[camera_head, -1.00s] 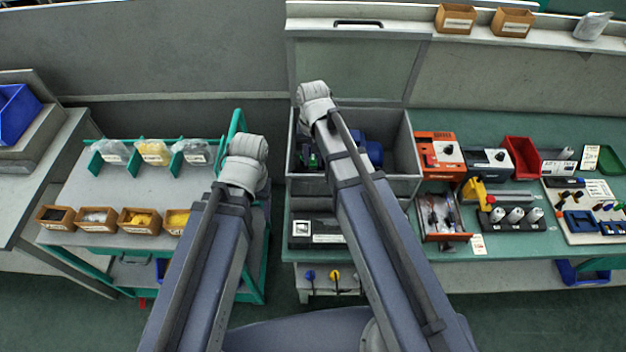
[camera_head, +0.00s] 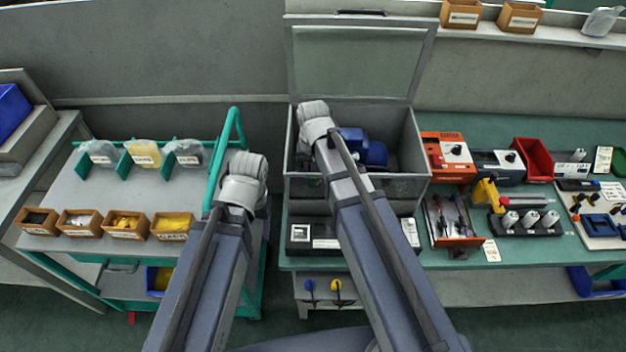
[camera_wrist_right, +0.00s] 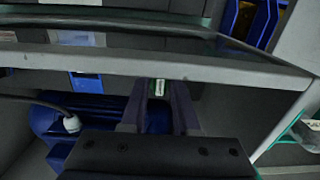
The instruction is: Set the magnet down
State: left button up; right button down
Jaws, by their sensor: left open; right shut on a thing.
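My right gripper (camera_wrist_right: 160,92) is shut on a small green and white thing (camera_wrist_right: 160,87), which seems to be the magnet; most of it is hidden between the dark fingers. The fingers show in the right wrist view beside the rim of the grey box (camera_wrist_right: 200,69), with blue parts to their left. In the head view my right wrist is over the left part of the open grey box (camera_head: 405,188) and hides the fingers. My left gripper (camera_head: 243,190) hangs open and apart, near the green trolley rail; its wrist largely covers it.
Blue pump parts (camera_head: 365,148) lie inside the box, whose raised lid (camera_head: 355,60) stands behind. An orange unit (camera_head: 447,158), a red bin (camera_head: 533,158) and a yellow-handled tool (camera_head: 487,192) stand right. A trolley with small bins (camera_head: 125,224) stands left. A black case (camera_head: 312,236) lies in front.

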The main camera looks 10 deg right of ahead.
jog(key=shift+r, duration=0.1)
jog(key=shift+f, duration=0.2)
jog(key=c, duration=0.7)
grip_release()
jog(key=shift+o, duration=0.2)
jog(key=shift+r, duration=0.2)
notch_tip(320, 180, up, 12)
jog(key=p, duration=1.2)
jog(key=s+a+n, duration=0.2)
jog(key=s+n, duration=0.1)
jog(key=s, duration=0.4)
jog(key=s+a+n+h, duration=0.1)
jog(key=s+a+n, duration=0.2)
jog(key=s, duration=0.4)
jog(key=shift+a, duration=0.25)
